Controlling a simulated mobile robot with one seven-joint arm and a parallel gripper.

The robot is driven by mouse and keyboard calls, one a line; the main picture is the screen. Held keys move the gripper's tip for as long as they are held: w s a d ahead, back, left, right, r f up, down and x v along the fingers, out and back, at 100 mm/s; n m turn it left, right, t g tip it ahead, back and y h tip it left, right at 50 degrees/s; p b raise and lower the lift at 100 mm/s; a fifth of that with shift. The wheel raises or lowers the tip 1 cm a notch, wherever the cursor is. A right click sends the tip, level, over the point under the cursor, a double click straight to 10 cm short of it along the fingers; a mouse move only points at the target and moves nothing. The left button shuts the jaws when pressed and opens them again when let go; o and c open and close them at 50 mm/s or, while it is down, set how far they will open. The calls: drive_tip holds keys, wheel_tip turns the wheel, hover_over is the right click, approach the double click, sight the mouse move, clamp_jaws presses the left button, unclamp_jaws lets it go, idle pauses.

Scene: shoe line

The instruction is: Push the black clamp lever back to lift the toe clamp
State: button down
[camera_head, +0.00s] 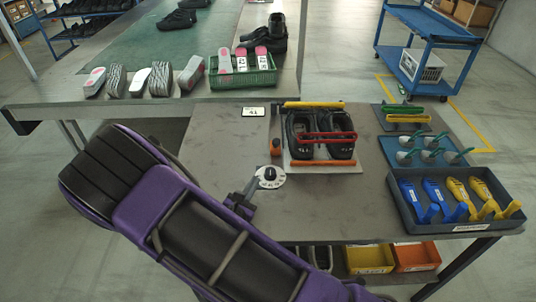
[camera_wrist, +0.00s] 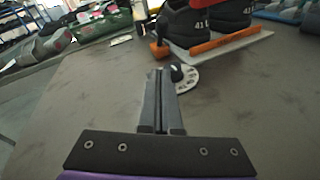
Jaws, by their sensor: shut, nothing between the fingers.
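Two black shoes, one of them the left shoe (camera_head: 302,137), stand side by side on a pale plate (camera_head: 290,172) on the table. A red bar frame (camera_head: 326,138) lies across them, a yellow bar (camera_head: 312,104) is at the far end and an orange bar (camera_head: 322,163) at the near end. A small orange block (camera_head: 275,151) with a dark part above it stands left of the plate. I cannot single out the black clamp lever with certainty. My gripper (camera_wrist: 160,72) is shut and empty, low over the table; its tips are close to a black knob (camera_wrist: 177,73) on a white dial.
The dial (camera_head: 270,182) lies just in front of the plate. A dark tray (camera_head: 453,228) with blue and yellow tools and a blue mat (camera_head: 385,145) are at the right. A label card (camera_head: 253,112) lies behind. The table's left middle is clear.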

sight(276, 144)
drive_tip(key=shift+f, duration=0.1)
drive_tip(key=x, duration=0.9)
drive_tip(key=shift+w+d+b, duration=0.1)
drive_tip(key=shift+w+b, duration=0.1)
drive_tip(key=shift+b, duration=0.1)
drive_tip(key=w, duration=0.1)
drive_tip(key=w+d+r, duration=0.1)
drive_tip(key=shift+w+d+r, duration=0.25)
drive_tip(key=shift+w+r, duration=0.1)
drive_tip(key=shift+w+d+r, duration=0.2)
drive_tip(key=shift+w+r, duration=0.05)
drive_tip(key=shift+w, duration=0.1)
